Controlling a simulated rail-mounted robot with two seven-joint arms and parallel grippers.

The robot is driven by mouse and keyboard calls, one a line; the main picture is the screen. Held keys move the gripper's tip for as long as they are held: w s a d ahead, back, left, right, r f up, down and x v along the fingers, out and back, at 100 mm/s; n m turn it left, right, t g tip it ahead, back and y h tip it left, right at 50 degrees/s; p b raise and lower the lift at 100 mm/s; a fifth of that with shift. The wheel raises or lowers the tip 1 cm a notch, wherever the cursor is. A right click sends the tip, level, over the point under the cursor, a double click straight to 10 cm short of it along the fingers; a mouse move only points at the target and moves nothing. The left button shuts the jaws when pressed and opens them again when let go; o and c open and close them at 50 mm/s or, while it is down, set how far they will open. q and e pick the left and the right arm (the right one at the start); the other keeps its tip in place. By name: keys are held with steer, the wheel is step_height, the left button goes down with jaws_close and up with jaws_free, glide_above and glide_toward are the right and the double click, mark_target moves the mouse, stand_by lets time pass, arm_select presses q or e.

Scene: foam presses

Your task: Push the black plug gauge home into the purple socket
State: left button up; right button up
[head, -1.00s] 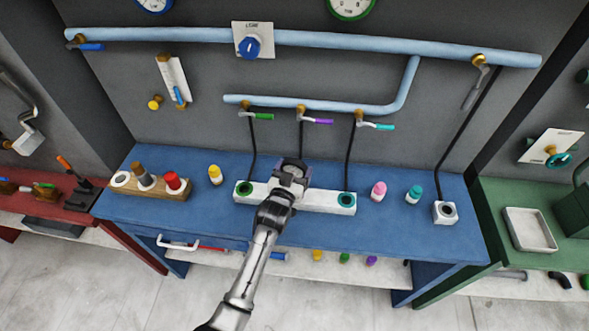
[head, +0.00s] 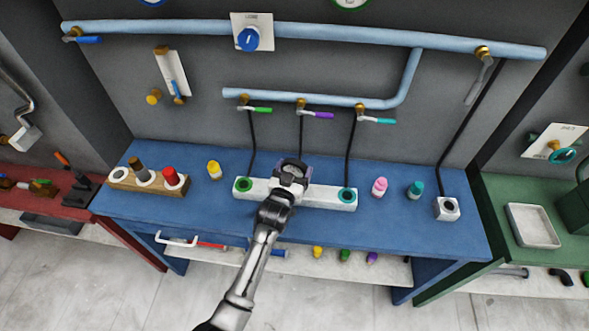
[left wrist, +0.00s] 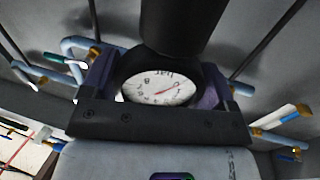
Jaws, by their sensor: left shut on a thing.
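My left gripper (head: 291,174) is over the middle of the white socket block (head: 322,194) on the blue bench. It is shut on the black plug gauge, whose round white dial (left wrist: 160,88) faces the left wrist camera between the two fingers. The gauge's dark rim (head: 293,162) shows at the gripper in the head view. The purple socket is hidden under the gripper and gauge, so I cannot tell how deep the plug sits. My right gripper is not in view.
The block's green socket (head: 243,185) and teal socket (head: 347,195) are open on either side. A wooden rack (head: 150,181), yellow plug (head: 214,170), pink plug (head: 379,187) and teal plug (head: 415,190) stand around. Black hoses hang behind the block. The front of the bench is clear.

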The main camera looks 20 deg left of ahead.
arm_select(q)
steer(key=shift+f, duration=0.2)
steer(key=o, duration=1.4)
steer(key=shift+c, duration=0.2)
steer(key=shift+f, duration=0.1)
steer(key=s, duration=1.3)
steer(key=shift+s+d+p, duration=0.15)
steer(key=shift+s+p, duration=0.25)
steer(key=shift+p, duration=0.05)
